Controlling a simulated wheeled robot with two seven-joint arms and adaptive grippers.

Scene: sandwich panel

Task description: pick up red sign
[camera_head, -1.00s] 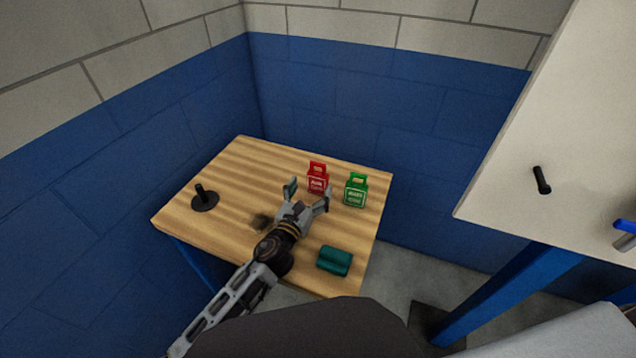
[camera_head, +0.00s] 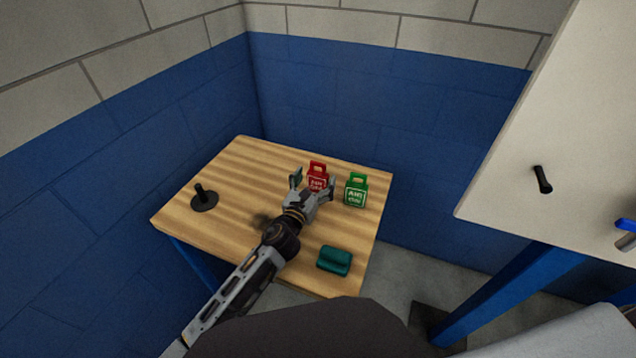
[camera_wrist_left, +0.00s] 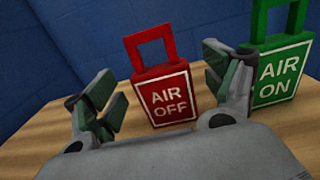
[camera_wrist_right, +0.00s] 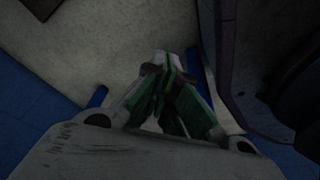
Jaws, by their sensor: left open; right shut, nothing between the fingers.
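The red sign (camera_head: 317,171) stands upright on the wooden table, near its back edge. It has a square loop handle on top. In the left wrist view the red sign (camera_wrist_left: 164,93) reads "AIR OFF" and shows between and beyond my open fingers. My left gripper (camera_head: 314,180) is open and empty, just in front of the red sign. In the left wrist view the left gripper (camera_wrist_left: 160,95) has one finger on each side of the sign's lower part, with the right finger close to its edge. My right gripper (camera_wrist_right: 172,85) is shut and empty, over the floor.
A green "AIR ON" sign (camera_head: 355,190) stands close to the right of the red one; it also shows in the left wrist view (camera_wrist_left: 277,72). A teal block (camera_head: 334,260) lies near the front right. A black peg on a round base (camera_head: 203,198) stands at the left of the table (camera_head: 255,165).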

